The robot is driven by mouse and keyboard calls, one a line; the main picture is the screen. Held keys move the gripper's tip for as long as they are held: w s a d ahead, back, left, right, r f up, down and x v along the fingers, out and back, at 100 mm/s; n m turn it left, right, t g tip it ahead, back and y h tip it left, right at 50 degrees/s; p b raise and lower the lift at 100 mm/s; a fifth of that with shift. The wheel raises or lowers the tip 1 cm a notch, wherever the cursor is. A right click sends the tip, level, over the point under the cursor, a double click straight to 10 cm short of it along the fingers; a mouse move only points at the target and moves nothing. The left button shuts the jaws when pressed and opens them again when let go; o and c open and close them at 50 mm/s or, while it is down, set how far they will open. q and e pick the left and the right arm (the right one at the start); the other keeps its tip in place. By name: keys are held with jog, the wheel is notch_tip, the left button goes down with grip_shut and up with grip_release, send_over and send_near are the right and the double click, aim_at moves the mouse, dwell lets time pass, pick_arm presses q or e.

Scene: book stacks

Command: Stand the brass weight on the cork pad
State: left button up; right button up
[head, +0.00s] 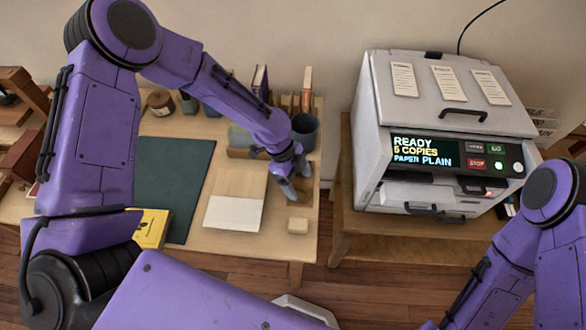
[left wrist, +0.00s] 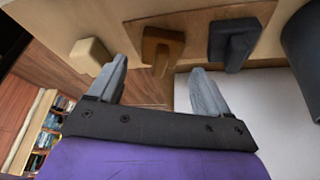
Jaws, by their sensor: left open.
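I cannot make out the brass weight or the cork pad with certainty. A brown piece (head: 298,198) lies on the wooden table at its right side, partly hidden by my left gripper (head: 294,184). In the left wrist view, this brown piece (left wrist: 162,42) has a square part and a narrower part below it. It lies beyond the fingertips, apart from them. My left gripper (left wrist: 156,78) is open with nothing between its fingers. A dark grey piece (left wrist: 233,42) is to its right and a cream block (left wrist: 88,55) to its left. My right gripper is out of view.
The cream block (head: 298,226) sits near the table's front right corner. White paper (head: 234,213), a dark green mat (head: 170,180) and a yellow box (head: 152,228) lie left of my gripper. A grey cup (head: 305,131) stands behind. A printer (head: 430,75) stands right, across a gap.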

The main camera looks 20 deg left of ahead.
pick_arm(q)
jog(key=v, duration=0.9)
jog(key=shift+b, duration=0.45)
